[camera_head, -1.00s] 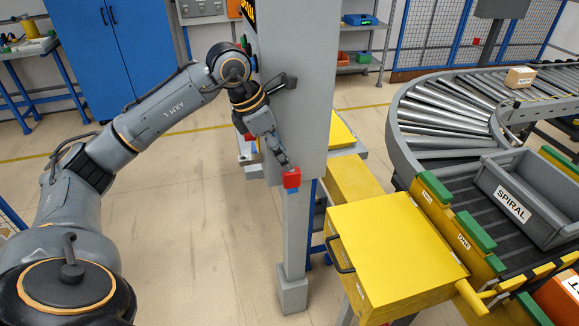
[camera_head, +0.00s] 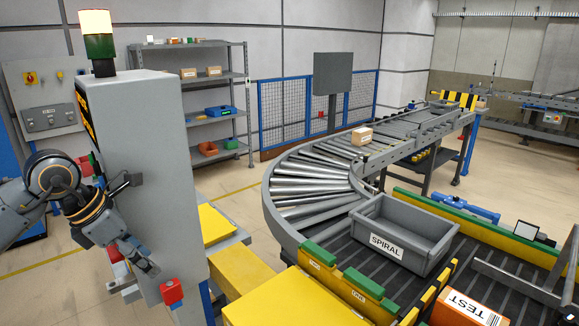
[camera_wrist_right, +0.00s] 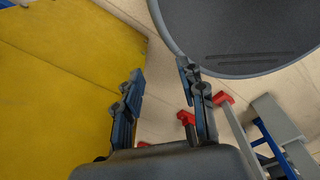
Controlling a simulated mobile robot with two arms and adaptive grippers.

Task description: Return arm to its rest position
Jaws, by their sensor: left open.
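My left arm comes in from the left in the head view, in front of the tall grey cabinet (camera_head: 150,150). My left gripper (camera_head: 150,268) is open and points down to the right, just above a red block (camera_head: 171,291) at the cabinet's lower front. Whether they touch, I cannot tell. My right arm is out of the head view. In the right wrist view my right gripper (camera_wrist_right: 160,88) has its two fingers apart with nothing between them. Yellow surfaces (camera_wrist_right: 60,90) lie to its left, and a dark grey rounded shape (camera_wrist_right: 240,30) is at the top right.
The curved roller conveyor (camera_head: 300,190) carries a small carton (camera_head: 362,136). A grey SPIRAL bin (camera_head: 405,235) and an orange TEST box (camera_head: 465,310) are on the near dark belt. A yellow box (camera_head: 290,302) stands in front. Shelves (camera_head: 212,115) stand behind the cabinet.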

